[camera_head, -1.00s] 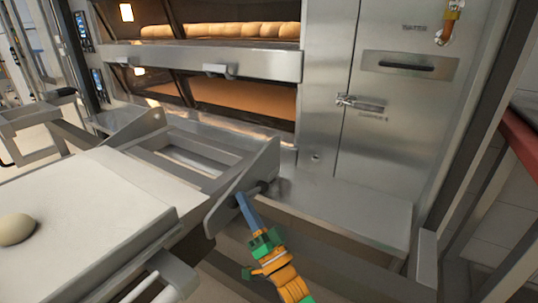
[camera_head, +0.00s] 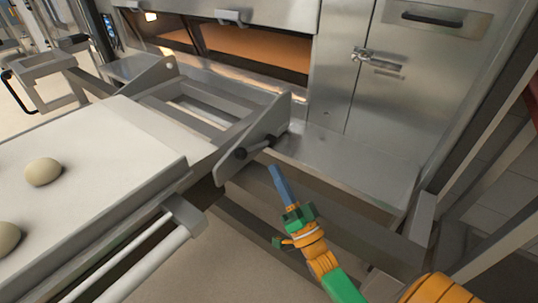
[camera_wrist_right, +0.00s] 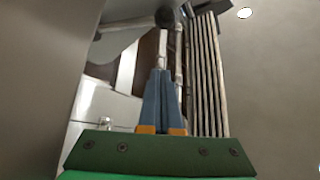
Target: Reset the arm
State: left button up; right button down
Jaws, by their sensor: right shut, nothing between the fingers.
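My right gripper (camera_head: 277,172) has blue fingers and a green and orange body. It is shut and empty, in the air just below and right of the black knob (camera_head: 240,153) on the loader's side bracket. A small gap shows between fingertips and bracket. In the right wrist view its two blue fingers (camera_wrist_right: 158,72) lie together with nothing between them. My left gripper is not in the head view.
The loader's pale belt (camera_head: 110,150) carries dough balls (camera_head: 43,172) on the left. The metal side bracket (camera_head: 265,130) stands before the deck oven (camera_head: 255,50). A steel ledge (camera_head: 350,165) lies to the right. Bare floor (camera_head: 225,265) shows below.

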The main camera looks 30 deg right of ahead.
jog(key=shift+s+f, duration=0.35)
jog(key=shift+s, duration=0.25)
jog(key=shift+d, duration=0.1)
